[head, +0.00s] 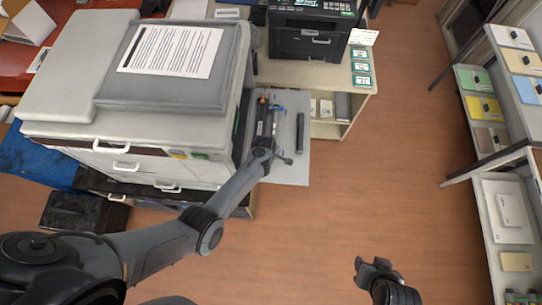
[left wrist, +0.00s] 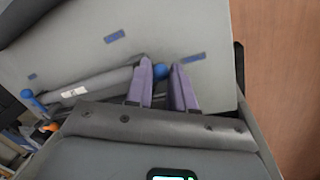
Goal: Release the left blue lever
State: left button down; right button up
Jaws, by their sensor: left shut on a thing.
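The grey printer (head: 150,125) stands at the left, with its side door (head: 292,165) folded out. A dark cartridge unit (head: 264,122) with a white label sits at the opening. My left gripper (head: 263,145) reaches in there. In the left wrist view, my left gripper's purple fingers (left wrist: 162,86) are closed around a round blue lever knob (left wrist: 160,71). Another blue lever (left wrist: 33,98) is at the far left of that view, beside the labelled part, apart from the fingers. My right gripper (head: 374,268) hangs over the floor, away from the printer; its finger gap is unclear.
A low shelf (head: 358,95) with a black printer (head: 311,40) stands behind the door. A dark bar (head: 300,132) lies along the door. Shelves (head: 505,215) line the right side. The wooden floor (head: 390,175) between is clear.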

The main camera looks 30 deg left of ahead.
pick_arm(q)
jog(key=c, duration=0.9)
grip_release()
jog(key=shift+a, duration=0.25)
jog(key=shift+c, duration=0.2)
jog(key=shift+d, duration=0.1)
jog(key=shift+s+r, duration=0.1)
jog(key=shift+r, duration=0.35)
notch_tip(320, 180, up, 10)
jog(key=s+p, duration=0.1)
jog(key=shift+s, duration=0.3)
jog(key=shift+f, duration=0.1)
